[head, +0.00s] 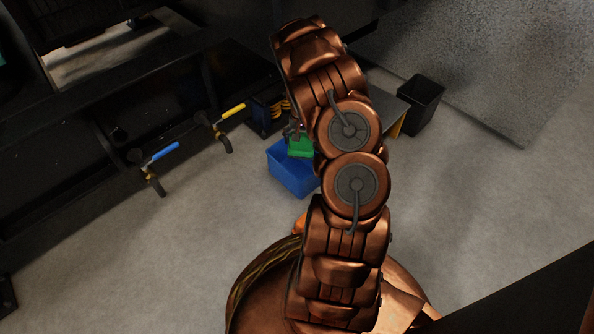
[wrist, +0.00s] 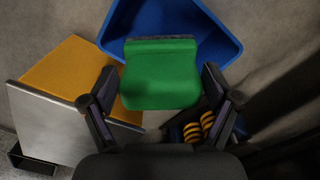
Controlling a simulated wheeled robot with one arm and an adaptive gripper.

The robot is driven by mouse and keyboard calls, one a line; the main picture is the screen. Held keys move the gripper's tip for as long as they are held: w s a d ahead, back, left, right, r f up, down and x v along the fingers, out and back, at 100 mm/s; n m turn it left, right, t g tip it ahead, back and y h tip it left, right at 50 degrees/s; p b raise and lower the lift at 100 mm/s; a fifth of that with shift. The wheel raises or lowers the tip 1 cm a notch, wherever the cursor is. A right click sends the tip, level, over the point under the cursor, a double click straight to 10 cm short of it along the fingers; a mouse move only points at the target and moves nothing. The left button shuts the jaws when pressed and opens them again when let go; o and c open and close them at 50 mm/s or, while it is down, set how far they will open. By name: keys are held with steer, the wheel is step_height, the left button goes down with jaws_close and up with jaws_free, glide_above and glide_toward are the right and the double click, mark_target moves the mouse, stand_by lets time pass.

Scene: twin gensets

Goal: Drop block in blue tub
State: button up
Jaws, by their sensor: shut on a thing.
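The green block (wrist: 162,78) sits between the two fingers of my gripper (wrist: 160,95), which is shut on it. In the head view the green block (head: 300,147) shows just above the blue tub (head: 291,175), overlapping its far rim in the picture. In the wrist view the blue tub (wrist: 222,40) lies behind the block, toward the top. The tub stands on the floor. My arm hides part of the tub's right side in the head view, and most of my gripper.
A black bin (head: 421,104) stands right of my arm, beside a grey and yellow box (wrist: 65,85). A blue-handled valve (head: 160,155) and a yellow-handled valve (head: 228,115) stick out from dark machinery at left. Dark parts with yellow coils (wrist: 207,124) lie near the tub.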

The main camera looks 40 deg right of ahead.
steer(key=o, duration=1.3)
step_height(320, 180, up, 12)
steer(key=s+a+r+n+p, duration=0.1)
steer(key=s+a+r+p, duration=0.2)
steer(key=a+r+p, duration=0.75)
steer(key=s+a+r+n+p, duration=0.2)
steer(key=s+a+r+p, duration=0.3)
steer(key=r, duration=1.1)
steer(key=s+a+r+n+p, duration=0.1)
steer(key=a+r+p, duration=0.5)
steer(key=r+p, duration=0.5)
steer(key=s+a+r+n+p, duration=0.2)
steer(key=s+a+r+p, duration=0.3)
steer(key=r, duration=0.3)
steer(key=s+a+r+n+g+p, duration=0.1)
steer(key=s+a+r+p, duration=0.3)
steer(key=s+r+p, duration=0.4)
steer(key=s+a+r+n+p, duration=0.3)
steer(key=s+a+r+p, duration=0.2)
steer(key=r, duration=0.5)
steer(key=shift+s+a+g+p, duration=0.4)
steer(key=shift+s+p, duration=0.45)
steer(key=shift+s, duration=0.3)
